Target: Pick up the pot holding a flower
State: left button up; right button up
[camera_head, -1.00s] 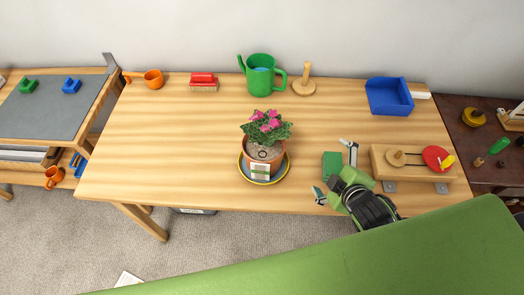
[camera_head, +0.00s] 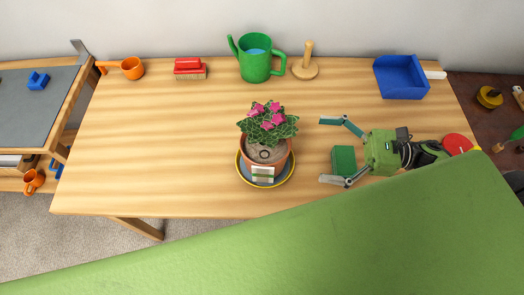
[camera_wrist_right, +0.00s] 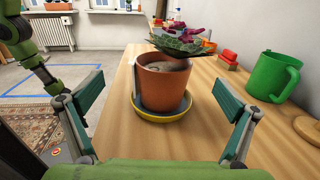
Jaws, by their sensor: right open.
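The terracotta pot (camera_head: 284,163) holds a plant with pink flowers (camera_head: 267,115) and dark green leaves. It stands upright on a blue saucer with a yellow rim (camera_head: 290,176) near the table's front middle. A white label is on its front. My right gripper (camera_head: 327,150) is open and empty, to the right of the pot and apart from it, with its fingers pointing at it. In the right wrist view the pot (camera_wrist_right: 163,88) is centred ahead between the open fingers (camera_wrist_right: 160,122). My left gripper is not clearly in view.
A green block (camera_head: 344,160) lies by my right gripper's fingers. A green watering can (camera_head: 256,66), wooden peg stand (camera_head: 305,67), red brush (camera_head: 189,68) and blue dustpan (camera_head: 401,77) line the table's back.

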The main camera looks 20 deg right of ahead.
aim_at(288, 150)
jog(key=w+a+f, duration=0.1)
jog(key=a, duration=0.1)
jog(key=w+a+f, duration=0.1)
jog(key=a, duration=0.2)
jog(key=w+a, duration=0.1)
jog(key=a, duration=0.2)
jog(key=shift+f, duration=0.4)
jog(key=p+x, duration=0.2)
jog(key=x, duration=0.1)
jog(key=p+x, duration=0.1)
jog(key=x, duration=0.1)
jog(key=shift+w+r, duration=0.1)
jog(key=shift+r, duration=0.25)
jog(key=shift+a+f, duration=0.1)
jog(key=c, duration=1.6)
pick_arm(q)
jog(key=shift+w+r, duration=0.1)
jog(key=shift+r, duration=0.5)
pick_arm(e)
jog(key=shift+w, duration=0.1)
jog(key=shift+c, duration=1.1)
jog(key=shift+r, duration=0.2)
